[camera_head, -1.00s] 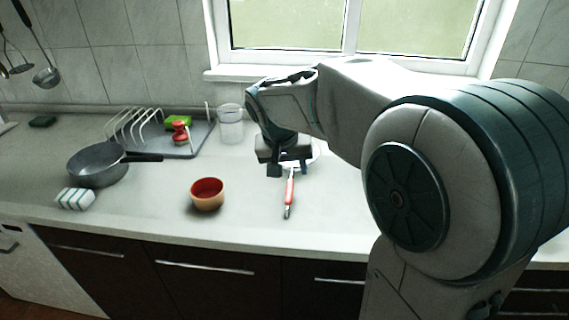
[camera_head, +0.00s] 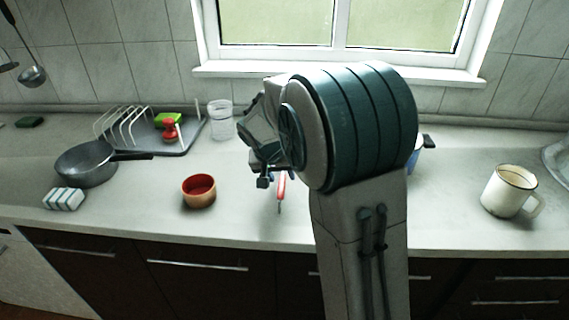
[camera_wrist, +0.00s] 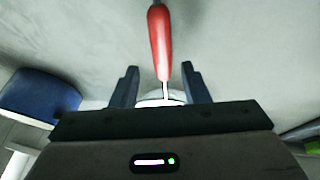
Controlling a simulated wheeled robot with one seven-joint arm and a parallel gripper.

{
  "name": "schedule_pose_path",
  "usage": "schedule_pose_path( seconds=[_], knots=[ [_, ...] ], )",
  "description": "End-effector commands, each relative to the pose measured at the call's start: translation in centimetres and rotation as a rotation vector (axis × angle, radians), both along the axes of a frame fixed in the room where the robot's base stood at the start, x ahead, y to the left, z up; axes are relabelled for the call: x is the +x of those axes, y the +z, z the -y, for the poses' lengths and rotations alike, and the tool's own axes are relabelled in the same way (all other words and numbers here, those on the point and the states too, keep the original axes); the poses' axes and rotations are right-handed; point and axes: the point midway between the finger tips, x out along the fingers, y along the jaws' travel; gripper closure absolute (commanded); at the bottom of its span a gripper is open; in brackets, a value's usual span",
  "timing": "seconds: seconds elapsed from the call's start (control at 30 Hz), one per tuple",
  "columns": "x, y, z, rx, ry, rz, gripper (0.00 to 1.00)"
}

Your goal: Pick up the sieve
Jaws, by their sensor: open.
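The sieve lies on the counter, its red handle (camera_head: 281,186) pointing toward the front edge. In the wrist view its red handle (camera_wrist: 160,42) runs from the top down toward the gap between my fingers, with a thin metal neck and part of a pale round head behind my gripper's body. My gripper (camera_wrist: 160,82) is open, with a finger on each side of the neck and neither seen touching it. In the head view my gripper (camera_head: 266,178) hangs over the sieve, and my arm hides the sieve's head.
A red-and-tan bowl (camera_head: 199,191) stands left of the sieve. A grey pan (camera_head: 86,165), a striped sponge (camera_head: 64,199) and a dish rack (camera_head: 183,143) are farther left. A blue pot (camera_wrist: 42,95) is partly hidden behind my arm in the head view. A white mug (camera_head: 507,192) stands at right.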

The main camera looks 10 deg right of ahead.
Motion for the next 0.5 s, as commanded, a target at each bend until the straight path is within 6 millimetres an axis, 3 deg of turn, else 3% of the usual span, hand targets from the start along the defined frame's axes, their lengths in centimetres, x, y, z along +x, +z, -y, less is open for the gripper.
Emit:
schedule_pose_path(
  seconds=[0.2,0.5],
  knots=[
    [1.2,-2.8,0.7,-0.001,-0.003,-0.003,0.58],
    [1.4,-3.4,0.9,-0.001,-0.001,0.0,0.58]
  ],
)
